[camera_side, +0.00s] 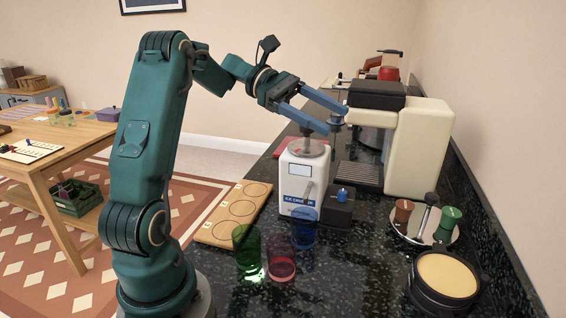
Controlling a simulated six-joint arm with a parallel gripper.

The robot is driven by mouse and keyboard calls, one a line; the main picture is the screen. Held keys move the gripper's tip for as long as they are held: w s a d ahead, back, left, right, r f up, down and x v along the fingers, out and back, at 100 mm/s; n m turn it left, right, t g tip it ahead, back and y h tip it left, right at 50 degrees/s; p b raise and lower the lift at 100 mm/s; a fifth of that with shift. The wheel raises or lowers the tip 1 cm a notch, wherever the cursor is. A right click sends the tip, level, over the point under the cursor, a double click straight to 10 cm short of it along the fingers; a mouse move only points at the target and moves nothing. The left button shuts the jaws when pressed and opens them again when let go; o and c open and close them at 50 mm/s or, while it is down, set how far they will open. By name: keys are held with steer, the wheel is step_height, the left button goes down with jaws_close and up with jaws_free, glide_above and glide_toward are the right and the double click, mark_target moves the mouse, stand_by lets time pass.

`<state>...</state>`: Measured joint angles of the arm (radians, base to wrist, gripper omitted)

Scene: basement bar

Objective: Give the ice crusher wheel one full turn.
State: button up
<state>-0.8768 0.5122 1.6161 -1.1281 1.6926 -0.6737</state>
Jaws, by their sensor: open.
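The ice crusher (301,176) is a white box with a red top and a blue label, standing upright on the dark counter. A grey metal post (307,143) rises from its top, and a thin grey lever shows on its front. I cannot clearly make out the wheel; it may be partly hidden by the fingers. My gripper (337,121) is open, its two blue fingers spread above and slightly right of the crusher's top. A small grey part shows near the fingertips; I cannot tell whether they touch it.
Green (247,248), red (281,261) and blue (305,230) glasses stand in front of the crusher. A dark box with a blue knob (342,194) is close on its right. A cream coffee machine (420,145) stands behind right. A wooden board (219,232) lies left.

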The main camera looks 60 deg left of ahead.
steer(key=s+d+m+g+y, duration=0.45)
steer(key=s+d+m, duration=0.2)
steer(key=d, duration=0.35)
steer(key=s+m+t+y, duration=0.2)
steer(key=s+m+y, duration=0.6)
steer(key=m, duration=0.6)
steer(key=shift+s+d+f, duration=0.3)
steer(key=shift+s+f, duration=0.15)
steer(key=shift+s, duration=0.6)
steer(key=shift+t, duration=0.25)
